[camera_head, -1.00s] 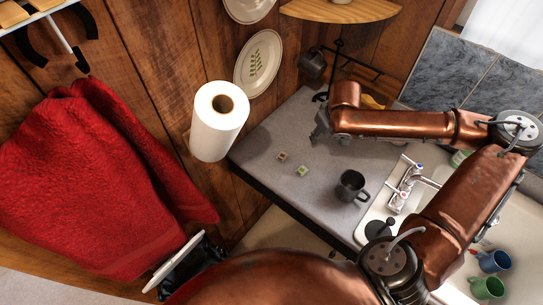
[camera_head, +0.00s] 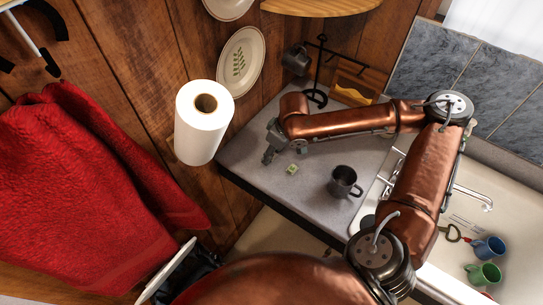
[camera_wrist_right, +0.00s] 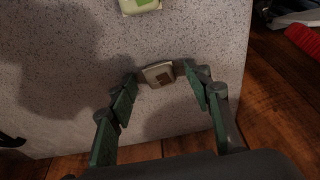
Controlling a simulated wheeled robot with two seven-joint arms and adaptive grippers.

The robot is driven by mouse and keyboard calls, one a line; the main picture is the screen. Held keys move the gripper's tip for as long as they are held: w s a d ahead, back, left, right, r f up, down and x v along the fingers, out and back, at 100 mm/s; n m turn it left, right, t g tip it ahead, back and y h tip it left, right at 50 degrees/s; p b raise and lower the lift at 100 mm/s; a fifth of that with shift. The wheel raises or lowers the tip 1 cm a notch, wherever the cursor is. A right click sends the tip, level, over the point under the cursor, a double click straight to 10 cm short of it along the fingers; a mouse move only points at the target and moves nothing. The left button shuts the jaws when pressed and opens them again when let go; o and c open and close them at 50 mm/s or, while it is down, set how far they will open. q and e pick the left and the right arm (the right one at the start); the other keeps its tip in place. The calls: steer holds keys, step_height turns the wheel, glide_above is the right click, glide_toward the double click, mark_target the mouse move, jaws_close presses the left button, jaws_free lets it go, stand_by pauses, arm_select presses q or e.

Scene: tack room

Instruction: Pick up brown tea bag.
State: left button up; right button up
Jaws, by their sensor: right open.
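The brown tea bag (camera_wrist_right: 158,74), a small pale packet with a brown square label, lies on the grey countertop (camera_wrist_right: 60,110). In the right wrist view it is between the tips of my open right gripper (camera_wrist_right: 162,84), with the fingers apart on either side; I cannot tell whether either tip touches it. In the head view my right gripper (camera_head: 268,157) points down at the counter near its left edge and hides the brown tea bag. My left gripper is not in view.
A green-labelled tea bag (camera_head: 292,169) lies close by, also in the wrist view (camera_wrist_right: 140,5). A dark mug (camera_head: 344,183) stands right of it. A paper towel roll (camera_head: 203,122) hangs left of the counter, a mug stand (camera_head: 318,75) is behind, and the sink is right.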

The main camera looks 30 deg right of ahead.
steer(key=shift+r, duration=0.1)
steer(key=shift+c, duration=0.6)
steer(key=c, duration=0.7)
